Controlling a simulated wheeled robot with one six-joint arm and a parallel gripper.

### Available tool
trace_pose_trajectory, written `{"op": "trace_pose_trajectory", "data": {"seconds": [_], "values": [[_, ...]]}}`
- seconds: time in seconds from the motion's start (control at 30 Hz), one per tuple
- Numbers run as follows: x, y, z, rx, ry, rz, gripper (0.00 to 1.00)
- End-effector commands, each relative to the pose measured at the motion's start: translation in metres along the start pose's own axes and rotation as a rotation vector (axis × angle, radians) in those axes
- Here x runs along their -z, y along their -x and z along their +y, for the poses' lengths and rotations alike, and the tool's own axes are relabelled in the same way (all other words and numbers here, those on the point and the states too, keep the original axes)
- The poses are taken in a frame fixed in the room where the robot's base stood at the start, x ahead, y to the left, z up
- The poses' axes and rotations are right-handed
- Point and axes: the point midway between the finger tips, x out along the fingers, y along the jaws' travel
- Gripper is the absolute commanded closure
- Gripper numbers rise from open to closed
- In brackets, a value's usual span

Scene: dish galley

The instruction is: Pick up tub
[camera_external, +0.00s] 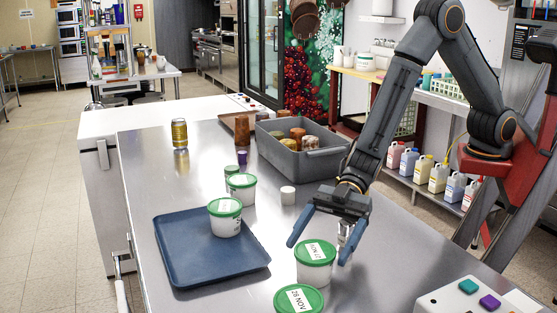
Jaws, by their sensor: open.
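White tubs with green lids stand on the steel counter (180,205). One tub (315,272) is just below and in front of my gripper (322,240), with a label on its lid. My gripper is open, pointing down, its blue fingers spread to the left and right of that tub's far side. I cannot tell whether a finger touches it. A second labelled tub (297,301) is nearer the camera, cut by the bottom edge. A third tub (225,220) sits on the blue tray (190,268), and another (242,190) stands behind the tray.
A grey bin (283,158) holding jars and cans stands at the back. A gold can (180,134), a small white cup (288,195) and a shiny metallic item (346,228) by the right finger are on the counter. A button box (466,300) is at lower right.

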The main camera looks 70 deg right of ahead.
Motion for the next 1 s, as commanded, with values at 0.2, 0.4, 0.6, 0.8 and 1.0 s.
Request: {"op": "trace_pose_trajectory", "data": {"seconds": [0.2,0.4,0.6,0.8,1.0], "values": [[0.000,-0.022,0.000,0.000,0.000,0.000,0.13],[0.000,-0.025,0.000,-0.001,-0.001,-0.001,0.13],[0.000,-0.025,0.000,-0.001,-0.001,0.000,0.34],[0.001,-0.024,0.001,-0.001,0.000,0.001,0.60],[0.002,-0.024,0.001,-0.001,0.000,0.002,0.60]]}}
